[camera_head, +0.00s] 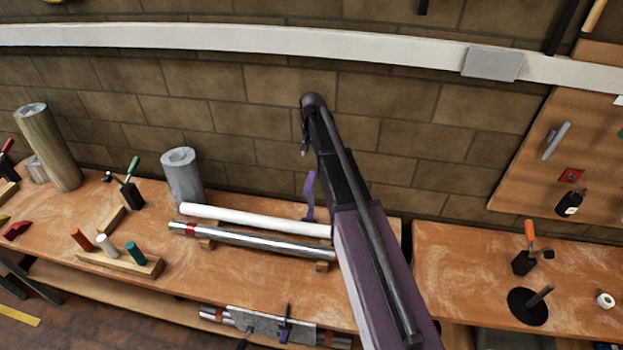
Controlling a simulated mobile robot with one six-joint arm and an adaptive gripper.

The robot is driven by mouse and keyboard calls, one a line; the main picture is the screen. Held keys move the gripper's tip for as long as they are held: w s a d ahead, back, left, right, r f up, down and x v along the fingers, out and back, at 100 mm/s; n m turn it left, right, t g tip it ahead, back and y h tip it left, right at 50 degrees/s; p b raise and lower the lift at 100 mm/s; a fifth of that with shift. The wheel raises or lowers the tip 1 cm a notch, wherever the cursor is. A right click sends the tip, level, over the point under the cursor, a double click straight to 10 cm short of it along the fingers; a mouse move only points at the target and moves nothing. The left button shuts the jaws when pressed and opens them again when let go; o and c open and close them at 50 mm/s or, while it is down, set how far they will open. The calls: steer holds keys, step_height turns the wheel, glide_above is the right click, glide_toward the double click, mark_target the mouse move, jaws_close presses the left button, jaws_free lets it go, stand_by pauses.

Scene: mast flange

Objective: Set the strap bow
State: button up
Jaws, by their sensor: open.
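My gripper (304,148) hangs at the far end of my arm, in front of the block wall and above the back of the workbench. It is small and seen side-on, open, with nothing visible in it. A purple bow-like strip (310,196), which looks like the strap bow, stands behind the right end of a white pipe (255,220). It is below my gripper and apart from it. Its foot is partly hidden by the pipe. A polished metal pipe (255,241) with red bands lies in front of the white pipe on wooden supports.
The workbench (110,275) also carries grey cylinders (182,176), a tall wooden post (50,150), clamps and a peg block (120,262). A second bench (450,270) stands right, beyond my arm.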

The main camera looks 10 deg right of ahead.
mark_target(312, 174)
steer(key=shift+f+b, duration=4.85)
steer(key=shift+f, duration=0.3)
jaws_close()
